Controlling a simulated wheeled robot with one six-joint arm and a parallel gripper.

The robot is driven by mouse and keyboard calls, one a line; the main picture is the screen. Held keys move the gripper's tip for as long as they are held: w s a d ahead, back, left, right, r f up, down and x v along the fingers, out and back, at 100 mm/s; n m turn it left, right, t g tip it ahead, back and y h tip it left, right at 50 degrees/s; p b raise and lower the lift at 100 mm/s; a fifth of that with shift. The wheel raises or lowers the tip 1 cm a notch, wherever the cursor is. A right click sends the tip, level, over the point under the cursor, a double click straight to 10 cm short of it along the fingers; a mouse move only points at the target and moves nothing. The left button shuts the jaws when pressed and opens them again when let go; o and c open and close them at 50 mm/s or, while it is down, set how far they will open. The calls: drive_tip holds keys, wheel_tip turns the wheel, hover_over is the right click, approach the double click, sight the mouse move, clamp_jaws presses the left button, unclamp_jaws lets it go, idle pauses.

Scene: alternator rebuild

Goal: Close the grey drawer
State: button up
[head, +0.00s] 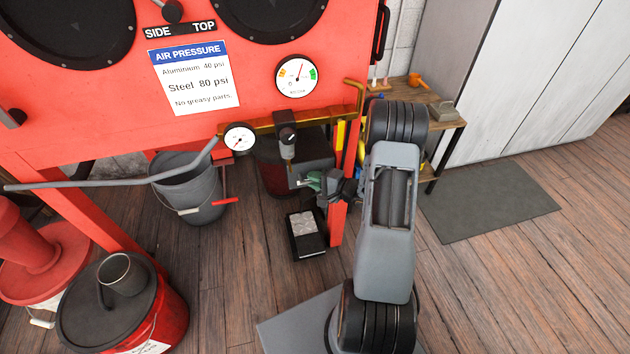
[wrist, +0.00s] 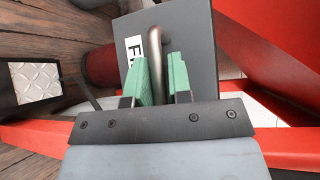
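The grey drawer (head: 314,150) is a dark grey box under the red cabinet, right of the middle in the head view. It appears to stick out from beneath the brass-coloured rail. In the wrist view its flat grey front (wrist: 195,45) fills the upper middle, with a partly hidden white label and a bent metal handle (wrist: 155,42). My gripper (wrist: 160,75) has green fingers and is at the drawer front. The fingers are apart, with the handle between them and a gap showing beside it. My gripper (head: 314,182) is small in the head view.
A red cabinet leg (head: 338,215) stands close by my arm. A black pedal with a metal plate (head: 305,235) is on the floor below. A grey bucket (head: 188,190) hangs or stands to the left. A wooden shelf (head: 440,112) is behind my arm; the mat (head: 490,200) is clear.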

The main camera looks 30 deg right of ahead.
drive_tip(key=shift+r, duration=0.15)
drive_tip(key=p+v, duration=0.3)
drive_tip(key=v, duration=1)
drive_tip(key=shift+s+d, duration=0.25)
drive_tip(key=shift+s, duration=0.05)
